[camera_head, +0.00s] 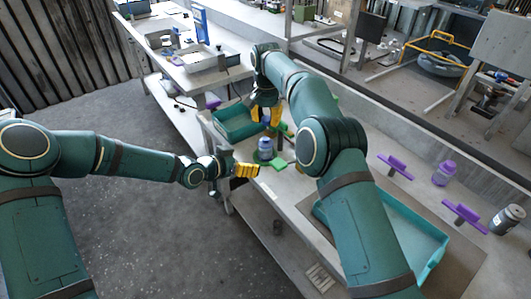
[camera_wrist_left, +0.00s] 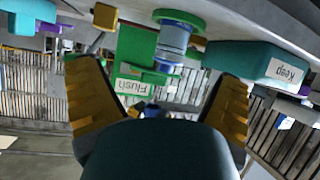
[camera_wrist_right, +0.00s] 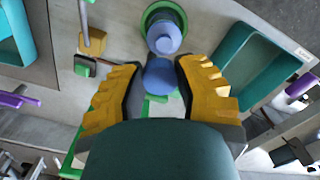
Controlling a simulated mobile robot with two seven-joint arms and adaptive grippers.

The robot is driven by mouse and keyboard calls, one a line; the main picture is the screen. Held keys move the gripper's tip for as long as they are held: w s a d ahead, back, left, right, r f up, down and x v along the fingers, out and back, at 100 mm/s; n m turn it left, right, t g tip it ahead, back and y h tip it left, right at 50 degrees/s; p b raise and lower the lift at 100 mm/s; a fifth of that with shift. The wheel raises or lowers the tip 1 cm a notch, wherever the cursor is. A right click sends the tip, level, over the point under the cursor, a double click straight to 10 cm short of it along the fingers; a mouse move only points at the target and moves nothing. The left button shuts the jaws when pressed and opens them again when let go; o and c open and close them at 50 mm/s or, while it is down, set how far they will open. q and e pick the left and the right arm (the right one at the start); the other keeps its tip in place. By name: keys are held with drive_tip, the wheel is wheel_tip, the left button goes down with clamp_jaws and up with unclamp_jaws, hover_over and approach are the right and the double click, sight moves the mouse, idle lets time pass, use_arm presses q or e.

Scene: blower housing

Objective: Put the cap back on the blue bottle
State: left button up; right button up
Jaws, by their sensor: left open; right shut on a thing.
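The blue bottle (camera_head: 265,145) stands upright on a round green base near the table's front edge. It shows in the left wrist view (camera_wrist_left: 174,40) and, from above, in the right wrist view (camera_wrist_right: 163,38). My right gripper (camera_head: 266,114) is shut on a round blue cap (camera_wrist_right: 158,77) and holds it close to the bottle's top. In the right wrist view the cap appears offset from the bottle; whether they touch is unclear. My left gripper (camera_head: 246,170) is open and empty, just left of the bottle, with its fingers apart (camera_wrist_left: 160,105).
A green "Flush" sign (camera_wrist_left: 137,50) is beside the bottle. A teal "Keep" tray (camera_wrist_left: 250,62) lies behind it. Another teal tray (camera_head: 435,262), purple holders (camera_head: 395,166), a purple bottle (camera_head: 445,173) and a grey can (camera_head: 507,219) are farther right.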

sight(260, 146)
drive_tip(key=shift+w+a+r+m, duration=0.1)
drive_tip(key=shift+w+a+m, duration=0.15)
drive_tip(key=shift+m, duration=0.25)
use_arm(q)
drive_tip(key=shift+w+a+r+m+t, duration=0.2)
drive_tip(key=shift+w+a+r+m, duration=0.05)
drive_tip(key=shift+w+r, duration=0.3)
drive_tip(key=shift+w+a+r+m+t, duration=0.2)
drive_tip(key=shift+w+r+m, duration=0.05)
drive_tip(key=shift+w+r, duration=0.3)
drive_tip(key=shift+d, duration=0.1)
drive_tip(key=x, duration=1.2)
drive_tip(key=c, duration=1.4)
drive_tip(key=shift+r, duration=0.1)
use_arm(e)
drive_tip(key=shift+f, duration=2.55)
